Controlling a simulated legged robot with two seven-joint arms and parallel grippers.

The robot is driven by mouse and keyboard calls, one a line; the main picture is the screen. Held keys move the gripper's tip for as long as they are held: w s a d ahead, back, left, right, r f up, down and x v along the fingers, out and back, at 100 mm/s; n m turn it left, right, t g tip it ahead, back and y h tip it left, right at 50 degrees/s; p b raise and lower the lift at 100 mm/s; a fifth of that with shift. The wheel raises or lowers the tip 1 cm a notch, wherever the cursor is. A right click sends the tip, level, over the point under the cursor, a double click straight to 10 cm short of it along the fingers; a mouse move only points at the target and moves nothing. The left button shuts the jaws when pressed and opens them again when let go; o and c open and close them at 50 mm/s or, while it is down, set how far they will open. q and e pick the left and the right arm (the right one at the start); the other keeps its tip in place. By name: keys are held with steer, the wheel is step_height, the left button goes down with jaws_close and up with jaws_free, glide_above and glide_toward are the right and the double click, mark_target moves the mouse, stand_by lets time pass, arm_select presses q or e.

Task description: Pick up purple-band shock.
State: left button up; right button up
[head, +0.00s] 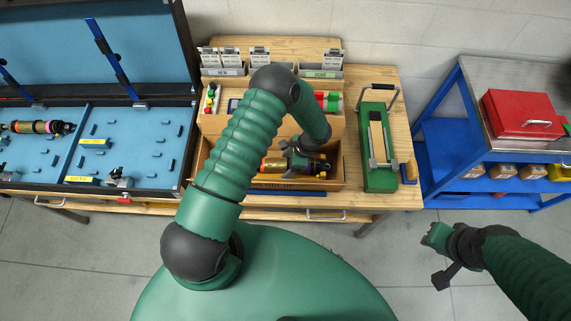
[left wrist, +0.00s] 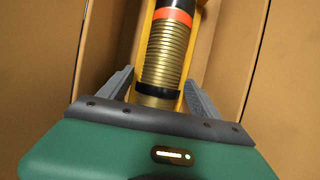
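A shock (head: 275,165) with a gold ribbed body lies in a wooden bin (head: 342,172) on the bench. In the left wrist view the same shock (left wrist: 163,62) shows an orange-red band and black sections; I see no purple band on its visible part. My left gripper (left wrist: 160,78) is down in the bin, its two grey fingers spread on either side of the shock, with narrow gaps. Another shock (head: 38,127), with orange and pinkish-purple bands, lies in the blue-lined case at left.
The open case (head: 120,150) has blue foam with several small blocks and clamps. A green fixture (head: 380,180) with a handle stands right of the bin. A blue cart (head: 440,140) with a red toolbox (head: 520,120) stands farther right. The floor between bench and right arm is clear.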

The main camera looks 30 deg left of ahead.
arm_select(q)
jaws_close()
steer(key=shift+w+r, duration=0.1)
stand_by(0.4)
steer(key=shift+r, duration=0.35)
step_height(320, 180, up, 10)
steer(key=shift+r+b, duration=0.1)
steer(key=shift+b, duration=0.5)
step_height(320, 180, up, 7)
steer(key=p, duration=0.6)
glide_above(287, 162)
